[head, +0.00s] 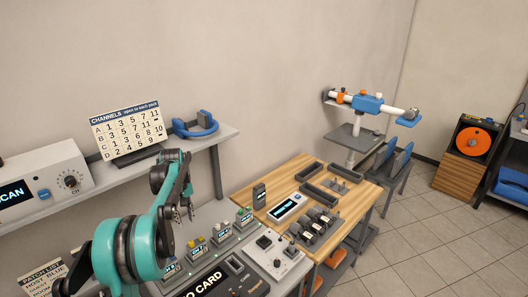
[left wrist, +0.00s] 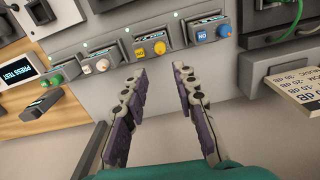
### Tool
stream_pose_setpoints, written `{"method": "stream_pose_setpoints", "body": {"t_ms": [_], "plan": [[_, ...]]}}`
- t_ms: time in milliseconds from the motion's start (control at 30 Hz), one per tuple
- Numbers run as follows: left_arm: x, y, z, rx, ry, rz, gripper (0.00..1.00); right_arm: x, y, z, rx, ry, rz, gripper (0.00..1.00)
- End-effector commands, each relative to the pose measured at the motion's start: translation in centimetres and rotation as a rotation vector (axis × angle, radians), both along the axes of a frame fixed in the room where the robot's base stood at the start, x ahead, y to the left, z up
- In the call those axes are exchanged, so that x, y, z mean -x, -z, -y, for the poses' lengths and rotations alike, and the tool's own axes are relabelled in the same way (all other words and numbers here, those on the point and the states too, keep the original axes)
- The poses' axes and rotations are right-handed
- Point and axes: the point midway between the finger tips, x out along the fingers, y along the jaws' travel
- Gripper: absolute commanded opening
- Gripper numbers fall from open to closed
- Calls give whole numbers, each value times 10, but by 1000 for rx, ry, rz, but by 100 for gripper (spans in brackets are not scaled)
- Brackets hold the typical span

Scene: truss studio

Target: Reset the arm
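My left arm, teal and black, comes in from the lower left of the head view. Its gripper (head: 189,209) hangs in front of the wall shelf, above the grey console (head: 232,250). In the left wrist view the left gripper (left wrist: 160,72) has its two dark, purple-padded fingers apart, with only bare grey console surface showing between them. It holds nothing. My right gripper does not show in either view.
A row of small packs with coloured knobs (left wrist: 153,45) lies just past the fingertips. The shelf (head: 222,137) carries a channels chart (head: 127,130) and a blue headset (head: 196,125). A wooden table (head: 290,175) stands right. Floor (head: 420,235) is open farther right.

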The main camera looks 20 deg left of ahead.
Motion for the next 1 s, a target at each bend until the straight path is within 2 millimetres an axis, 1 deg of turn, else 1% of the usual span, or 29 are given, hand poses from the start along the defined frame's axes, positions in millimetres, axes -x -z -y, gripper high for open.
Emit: {"method": "stream_pose_setpoints", "body": {"t_ms": [67, 133, 167, 233, 267, 367, 400, 467, 500, 567, 600, 667, 700, 767, 800, 900, 1000], "plan": [[0, -1, 2, -1, 4, 2, 28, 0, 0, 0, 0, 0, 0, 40], [1, -5, 9, -5, 21, 10, 28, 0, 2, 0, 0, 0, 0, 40], [2, -8, 15, -9, 35, 16, 28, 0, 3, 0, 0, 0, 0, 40], [6, -18, 33, -22, 79, 40, 28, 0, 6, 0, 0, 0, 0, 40], [9, -24, 44, -29, 105, 53, 28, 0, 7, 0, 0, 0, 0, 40], [23, -41, 84, -60, 207, 106, 28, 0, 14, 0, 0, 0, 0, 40], [30, -48, 102, -72, 253, 130, 28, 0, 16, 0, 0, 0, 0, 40], [43, -55, 126, -93, 319, 166, 28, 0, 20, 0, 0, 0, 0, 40], [53, -58, 142, -106, 362, 189, 28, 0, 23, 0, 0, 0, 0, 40], [68, -62, 165, -126, 428, 224, 28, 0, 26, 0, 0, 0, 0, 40], [79, -62, 180, -140, 470, 249, 28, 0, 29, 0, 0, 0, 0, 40], [97, -62, 201, -160, 534, 284, 28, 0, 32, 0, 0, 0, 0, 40], [109, -60, 214, -173, 577, 309, 28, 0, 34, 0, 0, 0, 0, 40], [127, -55, 233, -194, 641, 346, 28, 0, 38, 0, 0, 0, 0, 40], [140, -50, 245, -208, 684, 370, 28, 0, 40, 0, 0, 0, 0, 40], [171, -35, 271, -242, 785, 430, 28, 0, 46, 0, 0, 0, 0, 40], [196, -17, 290, -272, 872, 484, 28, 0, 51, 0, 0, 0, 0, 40]]}}
